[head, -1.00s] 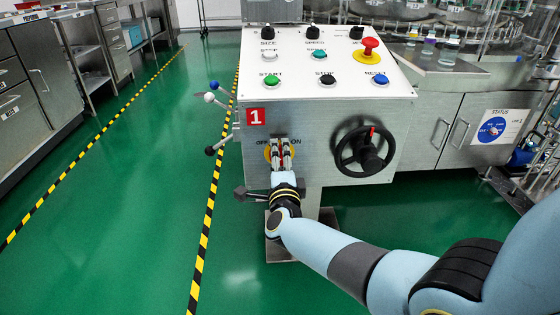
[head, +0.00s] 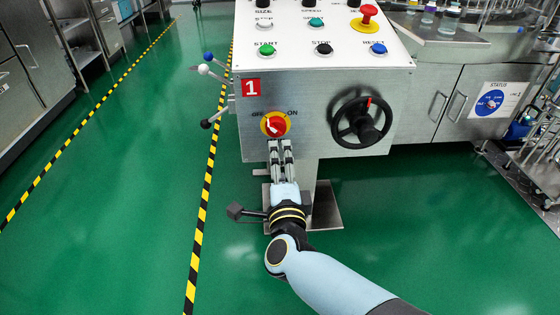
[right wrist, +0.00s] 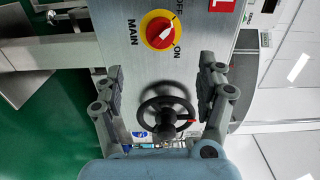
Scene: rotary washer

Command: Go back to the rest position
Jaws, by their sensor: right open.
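The main switch (head: 275,124) is a red knob on a yellow disc, between the OFF and ON labels on the front of the steel control box (head: 215,125). Its white mark appears to lean toward OFF. The switch also shows at the top of the right wrist view (right wrist: 159,31). My right gripper (head: 280,143) is just below the knob in the head view, apart from it and empty. In the right wrist view my right gripper (right wrist: 160,88) has its two fingers wide apart with nothing between them. My left gripper is not in view.
A black handwheel (head: 361,121) sits to the right of the switch. Levers with blue, white and black balls (head: 206,70) stick out on the box's left side. Buttons and a red emergency stop (head: 369,12) are on top. Green floor (head: 120,200) is clear at left.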

